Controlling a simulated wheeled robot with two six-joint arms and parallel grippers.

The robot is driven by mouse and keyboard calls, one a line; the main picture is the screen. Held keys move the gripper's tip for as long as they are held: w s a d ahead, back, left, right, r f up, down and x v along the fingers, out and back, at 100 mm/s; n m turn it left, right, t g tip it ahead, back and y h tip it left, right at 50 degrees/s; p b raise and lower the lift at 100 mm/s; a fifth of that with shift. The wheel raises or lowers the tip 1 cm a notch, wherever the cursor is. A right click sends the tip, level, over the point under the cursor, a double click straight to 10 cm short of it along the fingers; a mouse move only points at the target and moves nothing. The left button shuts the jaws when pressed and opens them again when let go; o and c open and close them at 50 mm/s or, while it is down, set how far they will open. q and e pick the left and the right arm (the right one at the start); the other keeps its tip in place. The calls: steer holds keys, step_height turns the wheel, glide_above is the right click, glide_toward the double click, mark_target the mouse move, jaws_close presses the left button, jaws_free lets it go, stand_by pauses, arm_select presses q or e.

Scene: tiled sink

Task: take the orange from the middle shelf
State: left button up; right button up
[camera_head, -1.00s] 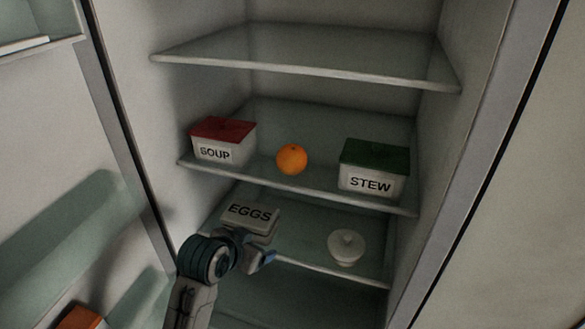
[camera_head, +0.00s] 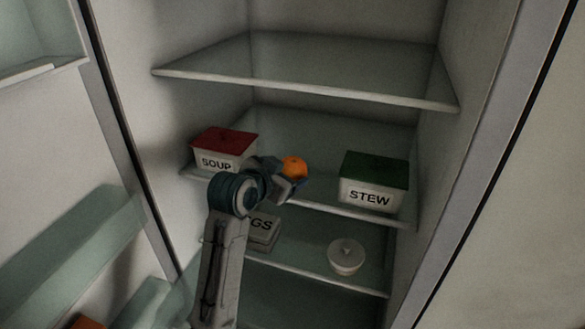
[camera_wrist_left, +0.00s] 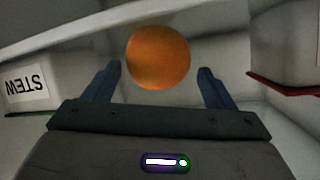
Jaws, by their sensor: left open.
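The orange (camera_head: 294,166) sits on the middle shelf (camera_head: 325,208) of the fridge, between the soup box and the stew box. My left gripper (camera_head: 291,182) is open at the shelf's front edge, just in front of the orange, and hides its lower part. In the left wrist view the orange (camera_wrist_left: 158,57) shows between and beyond the two open fingers (camera_wrist_left: 160,84), with a gap to each side. Whether the fingers reach beside it is hard to tell. My right gripper does not show.
The red-lidded soup box (camera_head: 224,147) stands close left of my gripper. The green-lidded stew box (camera_head: 372,183) stands to the right. The upper shelf (camera_head: 330,92) is empty. Below are the partly hidden eggs box (camera_head: 263,232) and a white lidded dish (camera_head: 345,256).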

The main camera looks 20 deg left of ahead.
mark_target(286, 173)
arm_select(q)
steer(key=p+x, duration=0.2)
steer(key=x, duration=0.1)
steer(key=shift+w+d+f, duration=0.1)
steer(key=shift+f, duration=0.1)
steer(key=shift+w+d+f, duration=0.1)
steer(key=shift+w+f, duration=0.35)
steer(key=shift+w, duration=0.15)
steer(key=c, duration=0.8)
steer(key=shift+r, duration=0.1)
steer(key=shift+c, duration=0.2)
